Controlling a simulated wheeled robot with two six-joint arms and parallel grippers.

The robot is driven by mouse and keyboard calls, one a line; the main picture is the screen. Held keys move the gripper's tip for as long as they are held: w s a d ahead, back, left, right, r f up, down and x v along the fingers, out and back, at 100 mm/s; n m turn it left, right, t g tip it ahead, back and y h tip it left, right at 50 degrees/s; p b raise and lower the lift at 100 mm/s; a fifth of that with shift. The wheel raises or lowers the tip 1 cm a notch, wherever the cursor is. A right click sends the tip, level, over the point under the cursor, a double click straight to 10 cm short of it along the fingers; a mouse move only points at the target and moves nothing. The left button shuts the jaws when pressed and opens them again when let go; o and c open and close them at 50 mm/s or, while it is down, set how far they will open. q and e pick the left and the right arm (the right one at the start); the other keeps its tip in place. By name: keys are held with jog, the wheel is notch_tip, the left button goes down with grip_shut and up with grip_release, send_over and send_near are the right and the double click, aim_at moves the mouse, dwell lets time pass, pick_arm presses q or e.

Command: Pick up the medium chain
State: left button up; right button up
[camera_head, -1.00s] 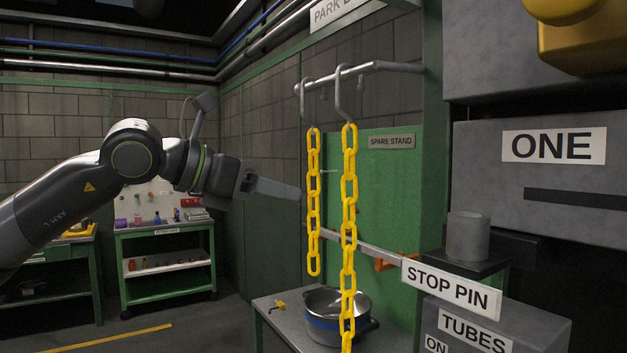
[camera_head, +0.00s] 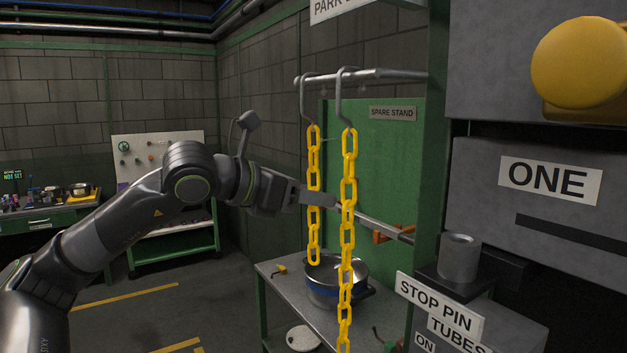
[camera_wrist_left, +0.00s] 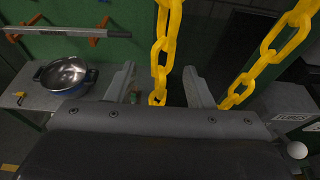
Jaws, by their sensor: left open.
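Two yellow chains hang from hooks on a rail. The shorter chain (camera_head: 314,235) is on the left, and the longer chain (camera_head: 347,240) is on the right and nearer. I cannot tell from a label which is the medium one. My left gripper (camera_head: 318,198) is at the shorter chain's mid-height, partly overlapping it. In the left wrist view the gripper (camera_wrist_left: 160,84) is open, with one chain (camera_wrist_left: 161,55) between its two fingers and apart from them. The other chain (camera_wrist_left: 268,55) hangs to the right, outside the fingers. My right gripper is not in view.
A rail (camera_head: 375,77) carries the hooks. A pot (camera_head: 332,283) stands on a bench (camera_head: 290,312) below the chains. Right are a green post (camera_head: 429,150), a grey cup-like tube (camera_head: 459,257) and the STOP PIN sign (camera_head: 438,303). A green panel (camera_head: 385,150) stands behind.

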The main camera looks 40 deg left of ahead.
pick_arm(q)
jog(key=p+x, duration=0.1)
jog(key=x, duration=0.1)
jog(key=shift+w+d+f+p, duration=0.1)
jog(key=shift+w+p, duration=0.2)
jog(key=shift+p, duration=0.1)
grip_shut()
